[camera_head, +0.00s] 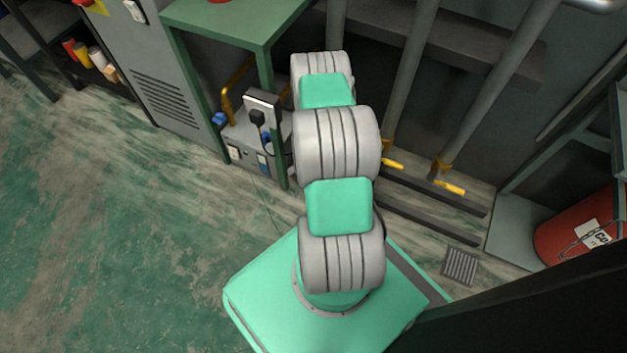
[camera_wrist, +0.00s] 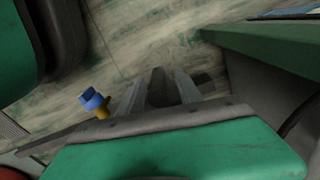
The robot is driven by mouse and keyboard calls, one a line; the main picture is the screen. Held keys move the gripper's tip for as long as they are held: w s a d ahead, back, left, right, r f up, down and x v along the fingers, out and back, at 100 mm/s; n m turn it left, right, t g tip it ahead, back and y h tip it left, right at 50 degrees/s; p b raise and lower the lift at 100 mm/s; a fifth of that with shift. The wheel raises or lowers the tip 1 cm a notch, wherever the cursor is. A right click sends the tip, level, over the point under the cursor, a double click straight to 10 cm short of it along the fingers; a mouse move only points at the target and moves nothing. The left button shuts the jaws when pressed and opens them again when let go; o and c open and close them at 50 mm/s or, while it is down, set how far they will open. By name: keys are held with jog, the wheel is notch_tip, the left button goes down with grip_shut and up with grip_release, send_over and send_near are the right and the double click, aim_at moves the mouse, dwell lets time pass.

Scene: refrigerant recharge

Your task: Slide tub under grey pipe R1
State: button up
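Two upright grey pipes (camera_head: 410,80) and (camera_head: 500,85) with yellow valve handles stand at the back in the head view. No label marks either as R1. I cannot make out a tub in either view. In the wrist view the two fingers of my gripper (camera_wrist: 158,88) stand apart, with a dark shape between them that I cannot identify. I see no tub held. In the head view my gripper is hidden behind my arm.
A green table (camera_head: 235,25) stands over a grey machine (camera_head: 240,150). Open floor (camera_head: 100,220) lies at the left.

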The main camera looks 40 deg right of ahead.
notch_tip(320, 180, up, 8)
jog(key=p, duration=0.3)
jog(key=shift+p, duration=0.35)
jog(key=shift+f, duration=0.1)
jog(key=shift+c, duration=0.4)
